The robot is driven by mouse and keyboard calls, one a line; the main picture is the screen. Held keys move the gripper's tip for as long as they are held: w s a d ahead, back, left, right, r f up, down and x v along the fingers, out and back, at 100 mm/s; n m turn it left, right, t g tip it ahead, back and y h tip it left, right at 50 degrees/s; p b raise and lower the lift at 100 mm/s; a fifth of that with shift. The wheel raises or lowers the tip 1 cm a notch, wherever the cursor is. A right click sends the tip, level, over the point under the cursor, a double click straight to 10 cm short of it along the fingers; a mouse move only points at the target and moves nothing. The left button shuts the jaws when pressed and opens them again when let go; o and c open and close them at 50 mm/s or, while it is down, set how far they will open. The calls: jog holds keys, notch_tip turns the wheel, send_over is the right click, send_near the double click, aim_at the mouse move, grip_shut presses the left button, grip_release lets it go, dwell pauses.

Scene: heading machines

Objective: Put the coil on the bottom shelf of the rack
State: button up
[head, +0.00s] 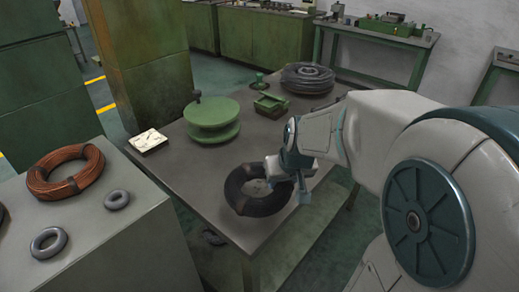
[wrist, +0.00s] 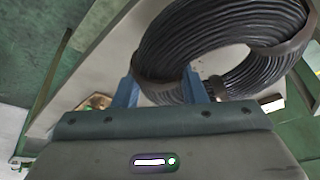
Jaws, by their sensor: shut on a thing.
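A black coil (head: 240,197) with brown bindings is at the near end of the grey table in the head view. My gripper (head: 286,183) is at its right side. In the wrist view the coil (wrist: 215,40) fills the upper right, and the blue fingers of my gripper (wrist: 162,88) are shut on its near rim. I cannot tell whether the coil touches the tabletop or is slightly above it. I cannot make out a rack with a bottom shelf in either view.
The grey table (head: 200,165) carries a green spool (head: 212,120), a green box (head: 270,104), a pale tray (head: 148,141) and a dark wire coil (head: 307,78). A cabinet (head: 90,235) at left holds a copper coil (head: 65,172) and grey rings. A bench (head: 385,38) stands behind.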

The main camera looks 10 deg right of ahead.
jog(key=w+d+f, duration=0.1)
jog(key=w, duration=0.1)
jog(key=w+f, duration=0.2)
jog(key=w+d+f, duration=0.1)
jog(key=w, duration=0.2)
jog(key=shift+d+f, duration=0.2)
jog(key=shift+d, duration=0.1)
notch_tip(320, 180, down, 4)
jog(key=shift+f, duration=0.1)
jog(key=o, duration=1.3)
